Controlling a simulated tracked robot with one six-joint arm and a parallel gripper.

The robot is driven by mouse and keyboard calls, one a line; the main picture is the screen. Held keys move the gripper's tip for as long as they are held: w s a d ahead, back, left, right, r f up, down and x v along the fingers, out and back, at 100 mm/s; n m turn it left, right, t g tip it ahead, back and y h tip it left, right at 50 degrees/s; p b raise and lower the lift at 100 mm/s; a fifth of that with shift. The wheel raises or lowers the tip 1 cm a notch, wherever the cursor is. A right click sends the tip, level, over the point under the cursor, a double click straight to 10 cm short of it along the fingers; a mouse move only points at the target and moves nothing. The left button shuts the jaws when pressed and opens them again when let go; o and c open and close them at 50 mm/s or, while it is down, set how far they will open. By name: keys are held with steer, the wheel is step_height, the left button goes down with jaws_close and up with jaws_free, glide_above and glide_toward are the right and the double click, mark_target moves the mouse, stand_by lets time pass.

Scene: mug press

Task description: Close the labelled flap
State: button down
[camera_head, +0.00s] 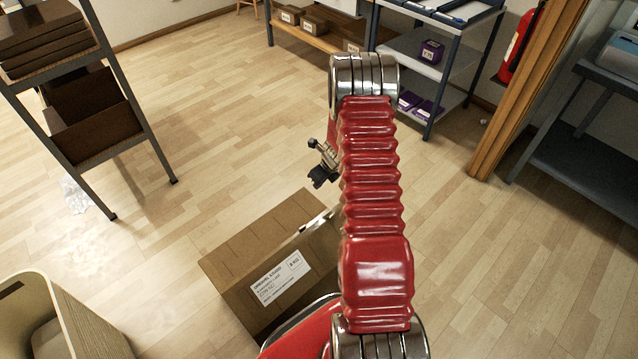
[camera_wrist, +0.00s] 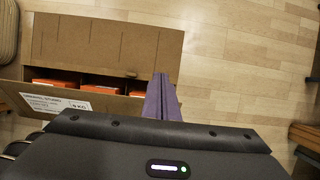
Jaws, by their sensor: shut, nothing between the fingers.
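An open cardboard box (camera_head: 318,243) stands on the floor below my arm; it fills the upper left of the wrist view (camera_wrist: 110,88). Its labelled flap (camera_head: 262,312) carries a white printed label and stands raised along the near side; it also shows in the wrist view (camera_wrist: 112,105). The opposite plain flap (camera_head: 262,235) is folded outward, also in the wrist view (camera_wrist: 100,45). Orange packs lie inside. My gripper (camera_head: 318,180) is shut and empty; its purple-grey fingers (camera_wrist: 161,90) overlap the box's right end in the wrist view. I cannot tell whether they touch it.
A wooden bin (camera_head: 85,325) is at the lower left, a shelf rack (camera_head: 95,115) at the upper left. Metal shelves (camera_head: 415,70) stand at the back, a wooden post (camera_head: 515,95) and grey rack (camera_head: 590,160) at the right. The floor around the box is mostly clear.

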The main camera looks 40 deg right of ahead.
steer(key=shift+s+d, duration=0.1)
steer(key=m, duration=1)
glide_toward(332, 215)
steer(key=s+d+r, duration=0.3)
steer(key=s+d, duration=0.1)
steer(key=s, duration=0.1)
steer(key=a+m+t, duration=0.1)
steer(key=m, duration=0.1)
steer(key=s+a+r+m+t, duration=0.1)
steer(key=m, duration=0.2)
steer(key=s+a+m+t, duration=0.1)
steer(key=m, duration=0.2)
steer(key=shift+a+r, duration=0.2)
steer(key=shift+r, duration=0.15)
steer(key=shift+w, duration=0.1)
steer(key=shift+a+x, duration=0.1)
steer(key=shift+x, duration=3.4)
steer(key=shift+a+x, duration=0.15)
steer(key=shift+x, duration=3.4)
steer(key=shift+d, duration=0.15)
